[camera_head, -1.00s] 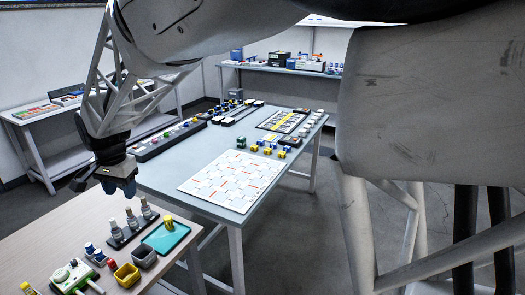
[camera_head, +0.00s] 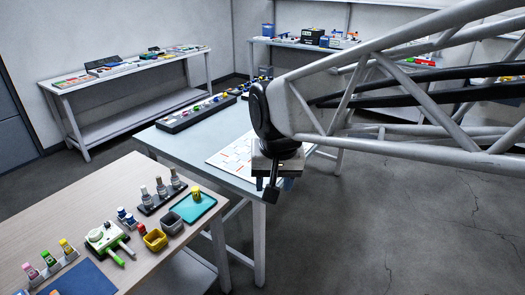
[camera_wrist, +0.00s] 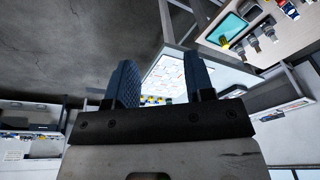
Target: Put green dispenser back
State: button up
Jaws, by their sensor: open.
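A small bottle with a green top (camera_head: 49,260) stands in a white rack at the lower left of the wood-topped table in the head view, between a pink-topped and a yellow-topped one. It may be the green dispenser; it is too small to tell surely. My gripper (camera_head: 273,185) is high and far to its right, by the near right edge of the grey-blue table. In the wrist view my gripper (camera_wrist: 161,82) has its two blue fingers wide apart with nothing between them.
The wood-topped table (camera_head: 95,207) also holds a teal tray (camera_head: 188,212), a yellow bin (camera_head: 155,240), a grey bin (camera_head: 172,223), a green-and-white device (camera_head: 105,238) and a rack of grey bottles (camera_head: 160,192). A long dark rail (camera_head: 180,121) lies on the grey-blue table.

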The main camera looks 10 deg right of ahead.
jog(key=s+d+f+n, duration=0.1)
jog(key=s+d+f, duration=0.2)
jog(key=s+d, duration=0.3)
jog(key=s, duration=0.5)
jog(key=shift+s+d+f+n, duration=0.15)
jog(key=shift+s+d+n, duration=0.05)
jog(key=shift+d+n, duration=0.1)
jog(key=shift+w, duration=0.1)
dwell(1.6)
